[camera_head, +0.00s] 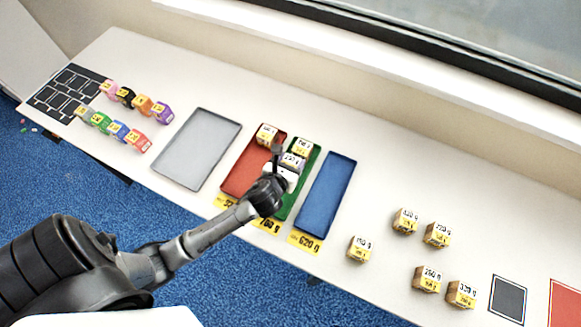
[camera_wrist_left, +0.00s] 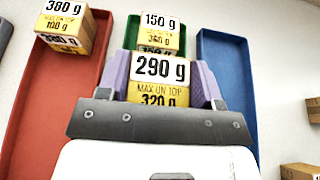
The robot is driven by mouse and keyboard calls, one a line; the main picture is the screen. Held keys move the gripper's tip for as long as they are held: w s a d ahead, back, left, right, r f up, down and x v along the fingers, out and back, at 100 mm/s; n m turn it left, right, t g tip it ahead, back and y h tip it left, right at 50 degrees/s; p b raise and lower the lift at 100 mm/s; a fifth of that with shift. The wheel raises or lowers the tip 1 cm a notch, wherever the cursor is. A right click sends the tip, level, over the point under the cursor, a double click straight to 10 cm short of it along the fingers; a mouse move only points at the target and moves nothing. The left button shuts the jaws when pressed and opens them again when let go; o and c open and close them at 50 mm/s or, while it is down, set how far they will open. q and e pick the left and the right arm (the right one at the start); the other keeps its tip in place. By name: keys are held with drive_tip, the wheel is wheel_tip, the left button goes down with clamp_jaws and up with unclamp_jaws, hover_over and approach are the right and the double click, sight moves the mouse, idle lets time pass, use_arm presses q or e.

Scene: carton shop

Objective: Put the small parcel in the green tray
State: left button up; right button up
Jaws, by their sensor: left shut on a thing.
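My left gripper (camera_head: 290,166) is shut on a small tan parcel labelled 290 g (camera_wrist_left: 160,70), with its purple fingers on either side. It is over the green tray (camera_head: 310,178), whose edge also shows in the left wrist view (camera_wrist_left: 132,32). I cannot tell whether the held parcel touches the tray floor. Just beyond it, a parcel marked 150 g (camera_wrist_left: 160,22) is at the far end of the green tray, apparently on top of another parcel; it also shows in the head view (camera_head: 302,147). My right gripper is not in view.
The red tray (camera_head: 238,178) on the left holds a 380 g parcel (camera_wrist_left: 68,18) at its far end. The blue tray (camera_head: 327,195) on the right is empty, as is the grey tray (camera_head: 198,150). Several parcels (camera_head: 427,279) stand at right; coloured boxes (camera_head: 121,131) stand at left.

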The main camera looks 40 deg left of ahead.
use_arm(q)
drive_tip(key=shift+f, duration=2)
drive_tip(key=o, duration=1.1)
drive_tip(key=shift+f, duration=0.15)
